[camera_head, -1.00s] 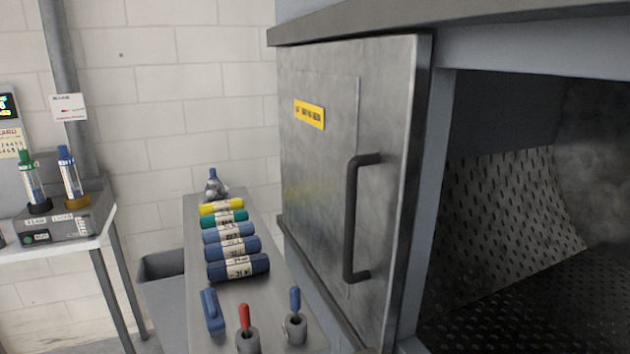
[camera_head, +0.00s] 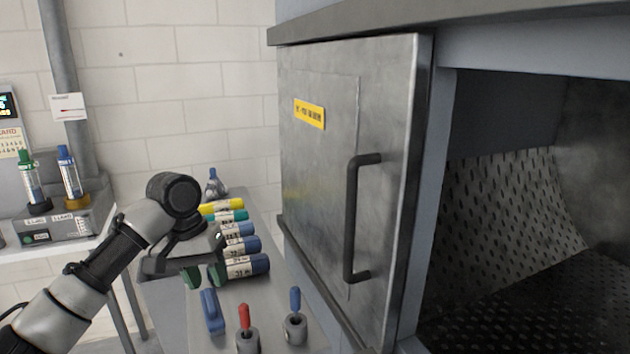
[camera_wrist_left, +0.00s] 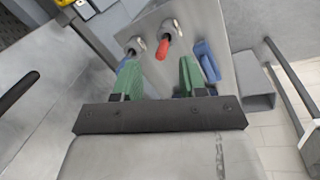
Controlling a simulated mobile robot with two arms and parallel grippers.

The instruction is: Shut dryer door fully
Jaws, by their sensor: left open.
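The dryer door (camera_head: 325,180) is a grey metal panel with a yellow label and a black vertical bar handle (camera_head: 351,218). It stands to the left of the open dryer chamber (camera_head: 520,230), whose perforated interior is in plain view. My left gripper (camera_head: 206,276) is left of the door, over the narrow bench, apart from the door and handle. In the left wrist view its two green fingers (camera_wrist_left: 160,80) are spread with nothing between them, and the handle (camera_wrist_left: 18,88) shows at the left edge. My right gripper is not in view.
The narrow grey bench (camera_head: 265,300) left of the door holds several labelled rolls (camera_head: 247,267), a blue block (camera_head: 212,311), a red-handled tool (camera_head: 244,320) and a blue-handled tool (camera_head: 295,302) in holders. A table with tubes (camera_head: 68,175) stands at far left.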

